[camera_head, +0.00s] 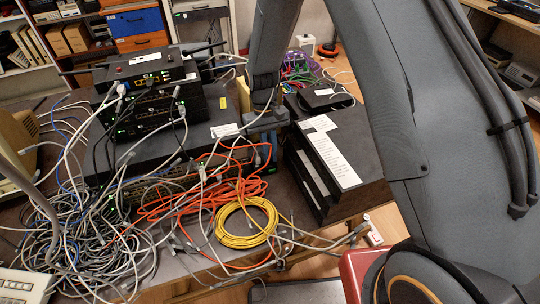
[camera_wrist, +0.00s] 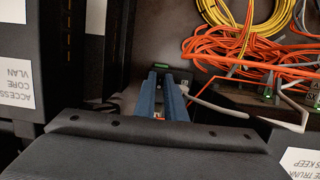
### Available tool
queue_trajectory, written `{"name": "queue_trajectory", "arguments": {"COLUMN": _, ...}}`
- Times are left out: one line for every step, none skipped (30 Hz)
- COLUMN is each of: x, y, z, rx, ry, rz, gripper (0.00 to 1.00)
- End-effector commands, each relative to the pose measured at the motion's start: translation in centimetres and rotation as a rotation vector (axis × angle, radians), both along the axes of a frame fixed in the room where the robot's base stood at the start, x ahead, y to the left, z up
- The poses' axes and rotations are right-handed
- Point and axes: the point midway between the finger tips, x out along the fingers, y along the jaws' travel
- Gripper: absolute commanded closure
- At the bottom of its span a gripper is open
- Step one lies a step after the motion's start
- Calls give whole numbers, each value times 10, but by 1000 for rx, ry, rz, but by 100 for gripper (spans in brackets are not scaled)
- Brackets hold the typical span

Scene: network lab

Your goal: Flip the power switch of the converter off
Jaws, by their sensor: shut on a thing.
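My gripper (camera_wrist: 163,84) shows two blue fingers in the wrist view, reaching into a dark gap beside the stacked gear. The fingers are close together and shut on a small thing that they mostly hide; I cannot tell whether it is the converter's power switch. A small green part shows just beyond the fingertips, and a red bit shows low between the fingers. In the head view my gripper (camera_head: 268,130) points down at the right end of the equipment stack. I cannot clearly make out the converter or the position of its switch.
Orange cables (camera_wrist: 235,50) and a yellow cable coil (camera_head: 247,222) lie close to the gripper. Small connectors with green lights (camera_wrist: 268,94) are beside it. A dark labelled box (camera_head: 330,155) stands just right. Tangled grey cables (camera_head: 80,235) cover the left.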

Motion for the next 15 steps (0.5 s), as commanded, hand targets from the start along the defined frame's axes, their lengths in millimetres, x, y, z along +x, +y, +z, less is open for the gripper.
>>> {"name": "queue_trajectory", "arguments": {"x": 2, "y": 0, "z": -1, "rx": -3, "ry": 12, "rz": 0, "gripper": 100}}
{"name": "queue_trajectory", "arguments": {"x": 2, "y": 1, "z": -1, "rx": -5, "ry": 16, "rz": 0, "gripper": 100}}
{"name": "queue_trajectory", "arguments": {"x": 2, "y": 1, "z": -1, "rx": -6, "ry": 22, "rz": 0, "gripper": 100}}
{"name": "queue_trajectory", "arguments": {"x": 1, "y": 1, "z": 0, "rx": -7, "ry": 25, "rz": 0, "gripper": 100}}
{"name": "queue_trajectory", "arguments": {"x": 1, "y": 0, "z": 0, "rx": -8, "ry": 27, "rz": 0, "gripper": 100}}
{"name": "queue_trajectory", "arguments": {"x": 1, "y": 0, "z": 0, "rx": -8, "ry": 28, "rz": 0, "gripper": 100}}
{"name": "queue_trajectory", "arguments": {"x": 1, "y": 0, "z": 0, "rx": -8, "ry": 28, "rz": 0, "gripper": 100}}
{"name": "queue_trajectory", "arguments": {"x": 1, "y": 0, "z": 0, "rx": -8, "ry": 28, "rz": 0, "gripper": 100}}
{"name": "queue_trajectory", "arguments": {"x": 1, "y": 0, "z": 0, "rx": -8, "ry": 27, "rz": 0, "gripper": 100}}
{"name": "queue_trajectory", "arguments": {"x": 1, "y": 0, "z": 0, "rx": -8, "ry": 27, "rz": 0, "gripper": 100}}
{"name": "queue_trajectory", "arguments": {"x": 1, "y": 0, "z": 0, "rx": -8, "ry": 27, "rz": 0, "gripper": 100}}
{"name": "queue_trajectory", "arguments": {"x": 1, "y": 0, "z": 0, "rx": -8, "ry": 27, "rz": 0, "gripper": 100}}
{"name": "queue_trajectory", "arguments": {"x": 1, "y": 0, "z": 1, "rx": -8, "ry": 27, "rz": 0, "gripper": 87}}
{"name": "queue_trajectory", "arguments": {"x": 1, "y": 0, "z": 1, "rx": -8, "ry": 27, "rz": 0, "gripper": 82}}
{"name": "queue_trajectory", "arguments": {"x": 1, "y": 0, "z": 1, "rx": -8, "ry": 27, "rz": 0, "gripper": 82}}
